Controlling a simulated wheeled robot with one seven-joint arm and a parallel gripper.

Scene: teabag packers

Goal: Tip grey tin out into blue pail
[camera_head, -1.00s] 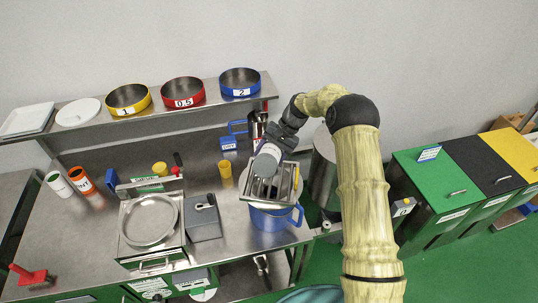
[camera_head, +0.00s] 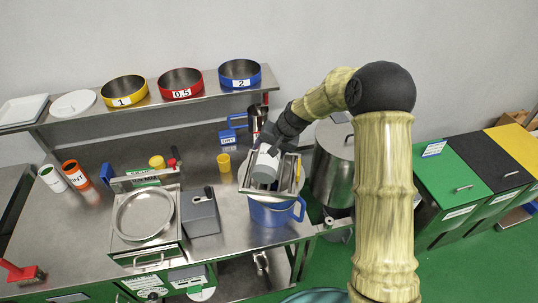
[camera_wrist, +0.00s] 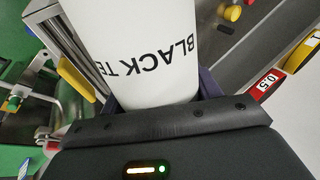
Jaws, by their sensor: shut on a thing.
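The tin (camera_head: 266,163) is a pale grey-white cylinder; its lettering "BLACK TE…" shows in the wrist view (camera_wrist: 140,50). My gripper (camera_head: 271,145) is shut around the tin, and its dark jaws (camera_wrist: 165,108) flank it in the wrist view. The tin hangs tilted, with its lower end over the metal-framed rack above the blue pail. The blue pail (camera_head: 272,216) has a handle at its right and stands at the bench's right front edge, its mouth largely hidden by the rack. I cannot see the tin's contents or any pouring.
The metal rack (camera_head: 290,178) sits over the pail. A yellow cup (camera_head: 224,162), a grey scale box (camera_head: 202,215) and a round steel pan (camera_head: 143,213) stand to the left. A steel drum (camera_head: 333,170) is at the right. Three pans line the shelf (camera_head: 150,108) behind.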

